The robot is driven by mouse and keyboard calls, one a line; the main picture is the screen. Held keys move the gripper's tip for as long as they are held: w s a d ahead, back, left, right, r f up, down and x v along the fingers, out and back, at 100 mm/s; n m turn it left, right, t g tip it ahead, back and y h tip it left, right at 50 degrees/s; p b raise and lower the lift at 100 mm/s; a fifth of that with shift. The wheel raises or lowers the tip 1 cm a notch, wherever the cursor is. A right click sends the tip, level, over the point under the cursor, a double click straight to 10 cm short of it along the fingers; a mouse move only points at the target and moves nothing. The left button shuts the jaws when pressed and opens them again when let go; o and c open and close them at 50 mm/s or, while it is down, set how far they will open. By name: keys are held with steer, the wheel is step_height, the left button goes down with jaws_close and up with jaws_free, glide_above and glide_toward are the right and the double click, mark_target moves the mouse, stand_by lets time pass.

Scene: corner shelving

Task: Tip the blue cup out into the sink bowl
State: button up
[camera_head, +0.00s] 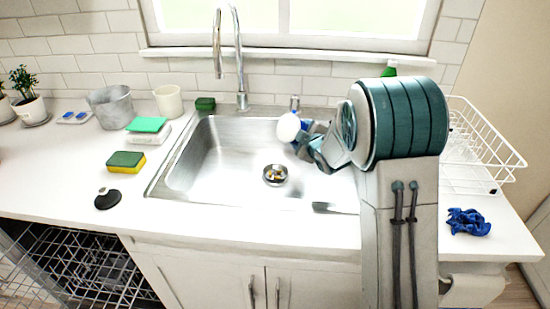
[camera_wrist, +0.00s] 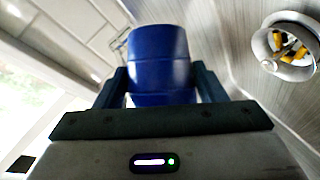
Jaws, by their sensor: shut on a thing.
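The blue cup (camera_wrist: 158,62) is between the two fingers of my gripper (camera_wrist: 160,88) in the wrist view. My gripper is shut on its sides. In the head view, my gripper (camera_head: 306,134) holds the cup (camera_head: 289,128) above the right back part of the steel sink bowl (camera_head: 225,155). The cup lies tilted, with a round white end facing left; I cannot tell whether this is its mouth or base. The drain (camera_head: 275,175) in the sink floor holds small yellow and dark bits, which also show in the wrist view.
The tap (camera_head: 241,70) stands behind the sink. A white dish rack (camera_head: 480,150) and a crumpled blue cloth (camera_head: 468,222) are on the right. A sponge (camera_head: 126,162), a black stopper (camera_head: 108,199), a metal bucket (camera_head: 110,107) and a cream cup (camera_head: 168,101) stand left.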

mark_target(299, 128)
steer(key=shift+r+n+t, duration=0.4)
steer(key=shift+r+n, duration=0.15)
steer(key=shift+n, duration=0.05)
steer(key=shift+s+a+r+n+t+h+b, duration=0.15)
steer(key=shift+r+n+t+h+b, duration=0.2)
steer(key=shift+r+n, duration=0.3)
steer(key=shift+s+a+r+n+t+b, duration=0.35)
steer(key=shift+s+a+n+t+b, duration=0.3)
steer(key=shift+b, duration=1.75)
steer(key=shift+w+n+b, duration=0.1)
steer(key=shift+n+b, duration=0.2)
steer(key=shift+b, duration=0.55)
